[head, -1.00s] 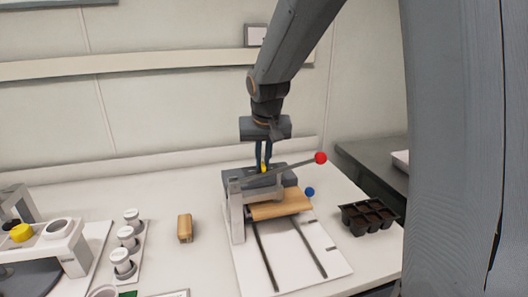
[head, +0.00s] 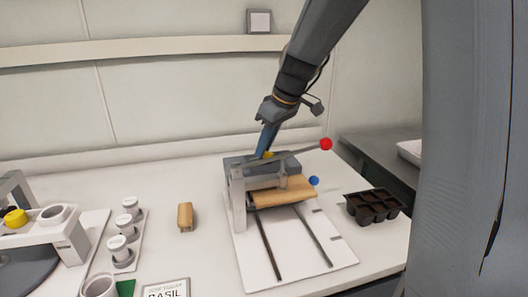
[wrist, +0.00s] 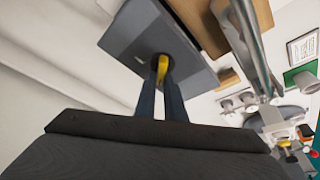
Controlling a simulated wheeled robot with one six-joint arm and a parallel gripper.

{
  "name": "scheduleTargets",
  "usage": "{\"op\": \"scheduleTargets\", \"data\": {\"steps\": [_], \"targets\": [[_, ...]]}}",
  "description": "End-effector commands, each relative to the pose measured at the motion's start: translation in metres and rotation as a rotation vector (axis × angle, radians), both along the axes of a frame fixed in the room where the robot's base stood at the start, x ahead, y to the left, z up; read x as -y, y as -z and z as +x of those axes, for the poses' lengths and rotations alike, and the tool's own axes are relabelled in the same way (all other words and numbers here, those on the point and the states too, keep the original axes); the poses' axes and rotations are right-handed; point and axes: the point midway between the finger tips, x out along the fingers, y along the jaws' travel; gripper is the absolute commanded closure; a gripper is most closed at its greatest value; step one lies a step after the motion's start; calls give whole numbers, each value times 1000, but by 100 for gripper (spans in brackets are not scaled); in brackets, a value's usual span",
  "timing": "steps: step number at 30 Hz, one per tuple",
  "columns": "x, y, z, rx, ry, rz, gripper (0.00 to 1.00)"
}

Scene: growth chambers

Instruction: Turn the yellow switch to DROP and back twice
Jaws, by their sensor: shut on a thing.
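The yellow switch (wrist: 162,66) sits on a grey box (wrist: 150,30) in the wrist view. In the head view the yellow switch (head: 267,154) shows only in part on top of the grey box (head: 234,166), behind the press frame. My gripper (head: 263,155) is shut on the switch, and its two fingers (wrist: 162,75) lie on either side of it in the wrist view. The wrist is tilted, with the fingers slanting down to the left in the head view. I cannot read any DROP label.
A lever with a red ball (head: 326,144) passes close to my fingers. A blue ball (head: 314,180) and wooden block (head: 285,192) are on the press. A black cell tray (head: 371,205) stands right. A small wooden block (head: 185,217) and several white-capped jars (head: 118,246) stand left.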

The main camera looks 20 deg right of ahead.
Motion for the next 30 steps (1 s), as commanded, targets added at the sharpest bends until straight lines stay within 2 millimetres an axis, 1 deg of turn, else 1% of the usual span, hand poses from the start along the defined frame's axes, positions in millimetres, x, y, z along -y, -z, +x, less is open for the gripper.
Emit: {"op": "scheduleTargets", "data": {"steps": [9,24,25,27,28,30], "targets": [[1,1,0,-1,-102,-2,100],[1,0,-1,-1,-118,-3,100],[1,0,-1,-1,-118,-3,85],[0,0,-1,-1,-118,-3,74],[0,0,-1,0,-118,-2,72],[0,0,-1,0,-118,-2,72]]}}
